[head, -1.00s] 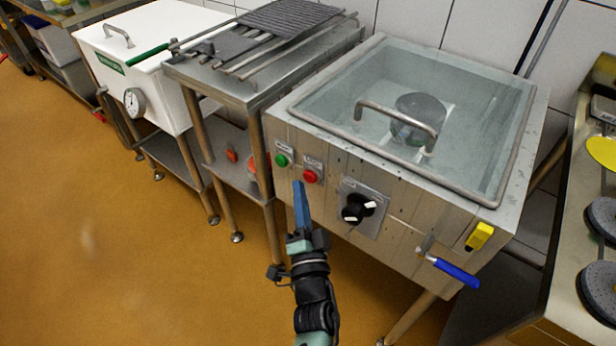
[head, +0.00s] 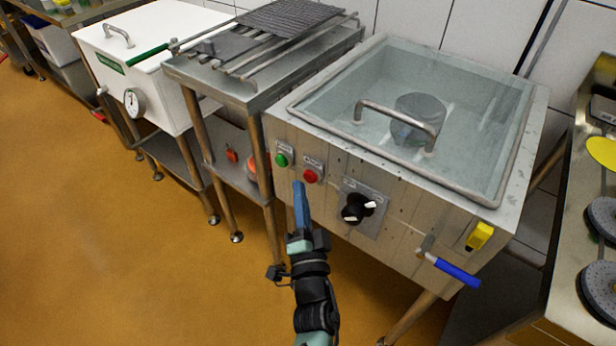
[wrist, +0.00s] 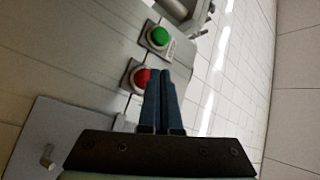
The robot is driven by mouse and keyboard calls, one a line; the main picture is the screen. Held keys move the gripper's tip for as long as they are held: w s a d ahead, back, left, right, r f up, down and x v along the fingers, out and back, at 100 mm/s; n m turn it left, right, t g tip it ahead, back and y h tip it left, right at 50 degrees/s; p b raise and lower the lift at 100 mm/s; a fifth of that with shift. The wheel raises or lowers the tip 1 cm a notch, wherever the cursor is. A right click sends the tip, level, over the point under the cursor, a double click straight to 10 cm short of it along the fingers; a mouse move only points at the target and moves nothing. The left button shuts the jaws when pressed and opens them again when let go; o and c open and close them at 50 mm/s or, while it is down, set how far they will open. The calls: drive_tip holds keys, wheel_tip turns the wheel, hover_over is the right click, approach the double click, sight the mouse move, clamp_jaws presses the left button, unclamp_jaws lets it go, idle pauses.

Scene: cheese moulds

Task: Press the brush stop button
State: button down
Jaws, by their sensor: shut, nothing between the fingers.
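The red button (head: 310,176) sits on a small labelled plate on the front panel of the steel washing tank (head: 300,142). The green button (head: 281,160) is to its left. My gripper (head: 298,184) is shut and empty, its blue fingertips just below and left of the red button in the head view. In the wrist view the shut fingers (wrist: 163,72) partly cover the red button (wrist: 141,77), and the green button (wrist: 158,37) shows clear beyond them. Whether the fingertips touch the red button, I cannot tell. The label wording is too small to read.
A black rotary knob (head: 356,208) is right of the buttons, with a blue-handled valve (head: 455,272) further right. A steel stand with racks (head: 290,18) adjoins the tank on the left. The floor (head: 110,250) at front left is clear.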

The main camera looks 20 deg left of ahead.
drive_tip(key=shift+w, duration=0.15)
drive_tip(key=shift+w+d, duration=0.15)
drive_tip(key=shift+w, duration=0.15)
drive_tip(key=shift+w+d+p, duration=0.2)
drive_tip(key=shift+w+p, duration=0.1)
drive_tip(key=shift+w, duration=0.15)
idle(0.7)
idle(0.3)
drive_tip(key=shift+s+a, duration=0.35)
drive_tip(key=shift+s, duration=0.55)
drive_tip(key=s, duration=0.1)
drive_tip(key=s+a, duration=0.1)
drive_tip(key=s, duration=0.2)
drive_tip(key=shift+s+a+p, duration=0.35)
drive_tip(key=shift+p, duration=0.05)
idle(0.4)
